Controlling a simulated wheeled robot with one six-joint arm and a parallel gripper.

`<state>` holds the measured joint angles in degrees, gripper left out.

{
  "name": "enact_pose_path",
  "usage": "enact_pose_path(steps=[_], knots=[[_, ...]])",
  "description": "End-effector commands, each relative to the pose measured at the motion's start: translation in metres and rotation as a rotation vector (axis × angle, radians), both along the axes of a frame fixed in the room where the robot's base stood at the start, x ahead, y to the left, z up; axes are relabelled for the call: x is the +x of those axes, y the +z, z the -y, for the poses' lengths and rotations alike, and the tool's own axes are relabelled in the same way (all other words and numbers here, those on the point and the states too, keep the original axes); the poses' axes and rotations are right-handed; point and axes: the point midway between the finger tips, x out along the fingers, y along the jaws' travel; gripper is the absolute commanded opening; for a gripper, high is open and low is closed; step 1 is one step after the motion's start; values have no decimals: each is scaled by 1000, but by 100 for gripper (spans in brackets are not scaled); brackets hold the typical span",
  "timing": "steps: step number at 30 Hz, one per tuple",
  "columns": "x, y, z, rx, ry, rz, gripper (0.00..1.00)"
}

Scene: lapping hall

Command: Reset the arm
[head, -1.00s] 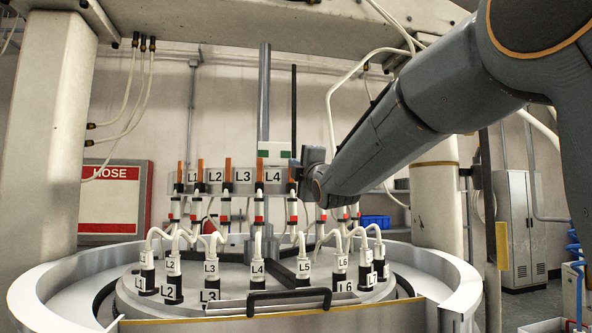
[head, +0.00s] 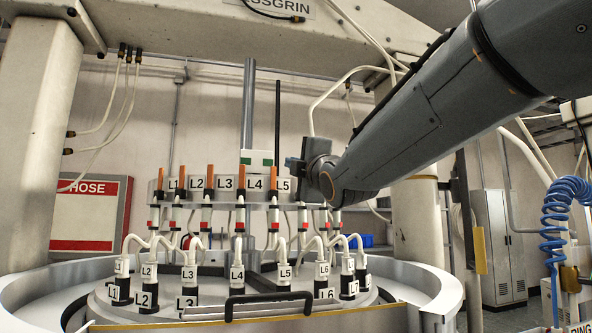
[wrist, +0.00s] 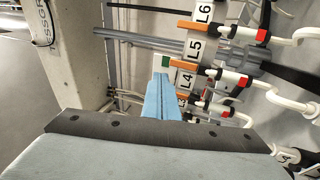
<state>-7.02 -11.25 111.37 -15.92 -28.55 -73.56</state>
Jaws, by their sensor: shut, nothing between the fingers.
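My arm reaches in from the upper right in the head view, and its wrist hangs in front of the right part of the valve manifold (head: 201,184). My gripper (wrist: 161,97) shows in the wrist view as two blue fingers closed together, with nothing between them. Its tips point at the manifold near labels L4 and L5. I cannot tell how far they are from it. Orange levers (head: 210,177) stand upright on the manifold, with labels L1 to L5 in view in the head view. My wrist hides the part to the right of L5.
Below is a round lapping machine (head: 425,312) with labelled hose fittings (head: 236,275) and a black handle (head: 270,296). A pale column (head: 415,220) and a coiled blue hose (head: 556,225) stand to the right. A beam (head: 190,30) crosses above.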

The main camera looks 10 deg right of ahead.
Motion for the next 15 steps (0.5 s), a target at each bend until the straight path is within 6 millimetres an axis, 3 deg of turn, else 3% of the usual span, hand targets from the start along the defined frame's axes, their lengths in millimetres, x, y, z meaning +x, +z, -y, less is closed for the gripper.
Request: enact_pose_path(steps=[6, 15], knots=[[-22, 0, 5, 0, 1, 1, 0], [-27, 0, 5, -1, 3, 0, 0]])
